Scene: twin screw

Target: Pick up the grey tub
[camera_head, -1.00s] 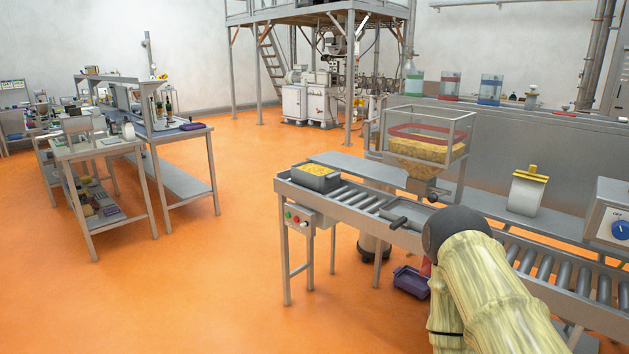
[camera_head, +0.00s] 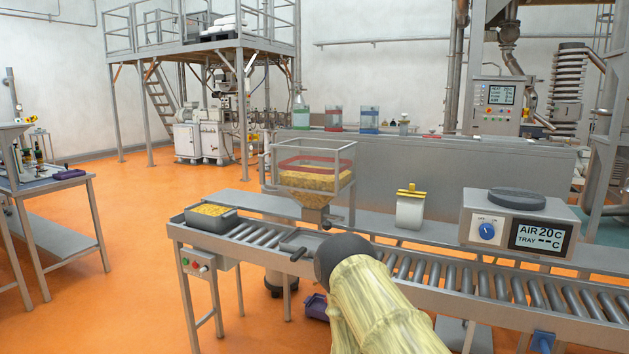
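The grey tub (camera_head: 210,221) stands upright at the left end of the roller conveyor (camera_head: 255,236). It is filled with yellow pellets. A second, shallow grey tray (camera_head: 303,239) sits on the rollers under the hopper, with a dark handle at its front. My arm, in a pale yellow sleeve with a dark rounded joint, reaches up from the bottom middle, to the right of the tub and apart from it in the picture. My gripper does not show; the arm hides part of the conveyor behind it.
A clear hopper (camera_head: 315,181) with yellow pellets stands over the conveyor, right of the tub. A white yellow-topped container (camera_head: 410,210) and a display box (camera_head: 520,226) stand farther right. A purple crate (camera_head: 316,306) is below. Floor is free left of the conveyor.

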